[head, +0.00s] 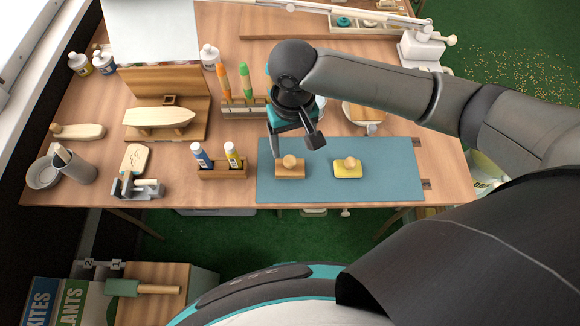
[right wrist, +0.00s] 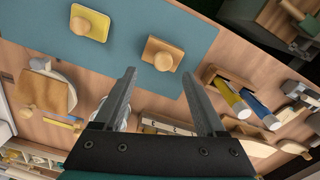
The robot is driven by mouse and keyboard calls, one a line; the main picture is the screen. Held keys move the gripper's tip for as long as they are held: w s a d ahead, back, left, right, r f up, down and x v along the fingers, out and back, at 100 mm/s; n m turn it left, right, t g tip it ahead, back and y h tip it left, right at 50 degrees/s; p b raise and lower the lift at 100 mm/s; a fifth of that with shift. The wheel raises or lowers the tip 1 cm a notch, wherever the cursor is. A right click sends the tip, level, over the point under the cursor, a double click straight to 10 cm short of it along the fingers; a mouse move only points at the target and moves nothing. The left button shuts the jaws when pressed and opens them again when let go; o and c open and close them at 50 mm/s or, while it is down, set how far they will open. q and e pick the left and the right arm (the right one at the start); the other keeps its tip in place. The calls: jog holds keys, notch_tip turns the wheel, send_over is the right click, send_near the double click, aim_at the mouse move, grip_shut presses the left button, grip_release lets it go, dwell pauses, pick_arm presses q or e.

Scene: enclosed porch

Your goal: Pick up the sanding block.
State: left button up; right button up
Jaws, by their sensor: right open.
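Two small knobbed blocks lie on the blue-grey mat (head: 390,185). The left one is a wooden block (head: 282,174) with a round knob; the right one is a yellow block (head: 347,173) with a similar knob. I cannot tell for certain which is the sanding block. My right gripper (head: 297,147) is open and empty, above and just behind the wooden block. In the right wrist view, the wooden block (right wrist: 152,47) lies just beyond the open fingertips (right wrist: 159,76), and the yellow block (right wrist: 82,22) is farther off to the left. My left gripper is not in view.
A wooden holder (head: 222,173) with two capped bottles stands left of the mat. A rack (head: 240,107) with upright coloured tools stands behind the gripper. The mat's right part is clear.

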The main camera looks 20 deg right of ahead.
aim_at(291, 161)
jog(key=shift+f, duration=0.6)
jog(key=f+b, duration=0.2)
jog(key=f, duration=0.3)
jog(key=shift+a, duration=0.2)
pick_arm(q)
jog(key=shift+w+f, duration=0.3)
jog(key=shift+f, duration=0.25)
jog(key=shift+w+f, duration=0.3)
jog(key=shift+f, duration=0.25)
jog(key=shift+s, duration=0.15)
pick_arm(e)
grip_shut()
